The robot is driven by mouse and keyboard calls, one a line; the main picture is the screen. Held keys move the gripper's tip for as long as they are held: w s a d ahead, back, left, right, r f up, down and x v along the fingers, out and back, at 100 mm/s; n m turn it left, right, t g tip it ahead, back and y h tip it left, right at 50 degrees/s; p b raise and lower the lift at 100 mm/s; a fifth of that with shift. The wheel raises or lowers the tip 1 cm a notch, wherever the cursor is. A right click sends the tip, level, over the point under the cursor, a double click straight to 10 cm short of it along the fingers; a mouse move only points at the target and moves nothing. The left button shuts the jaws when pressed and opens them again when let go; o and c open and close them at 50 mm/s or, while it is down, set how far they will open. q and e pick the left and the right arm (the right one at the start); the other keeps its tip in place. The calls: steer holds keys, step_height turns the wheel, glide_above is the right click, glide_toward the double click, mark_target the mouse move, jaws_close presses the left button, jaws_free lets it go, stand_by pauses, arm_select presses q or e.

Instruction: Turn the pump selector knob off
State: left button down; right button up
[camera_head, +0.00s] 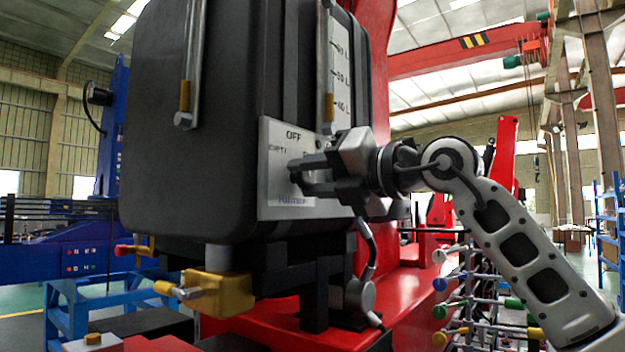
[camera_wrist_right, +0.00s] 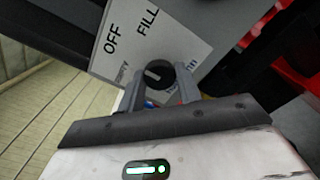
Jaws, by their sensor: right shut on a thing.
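The pump selector knob (camera_wrist_right: 158,73) is a round black dial with a white pointer line, on a light label plate (camera_wrist_right: 200,50). In the right wrist view the plate reads OFF, FILL and a smaller, blurred word on the left that looks like EMPTY. The pointer line lies roughly along the direction of that small word, not toward OFF. My right gripper (camera_wrist_right: 160,84) is shut on the knob, one finger at each side. In the head view my right gripper (camera_head: 298,174) reaches the plate (camera_head: 276,153) from the right and hides the knob. My left gripper is not in view.
The plate is on a large black tank (camera_head: 190,130) with a level scale. Red crane parts stand behind, and a rack of coloured-knob levers (camera_head: 490,300) is at lower right.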

steer(key=shift+r, duration=0.1)
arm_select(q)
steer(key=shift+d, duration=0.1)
arm_select(e)
steer(key=o, duration=0.9)
steer(key=shift+o, duration=0.2)
steer(key=shift+s+d, duration=0.3)
steer(key=shift+d, duration=0.15)
arm_select(q)
steer(key=b, duration=0.2)
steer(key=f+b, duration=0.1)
steer(key=b, duration=0.1)
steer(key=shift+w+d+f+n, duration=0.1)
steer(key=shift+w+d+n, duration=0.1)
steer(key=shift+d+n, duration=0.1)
arm_select(e)
steer(key=v, duration=1.5)
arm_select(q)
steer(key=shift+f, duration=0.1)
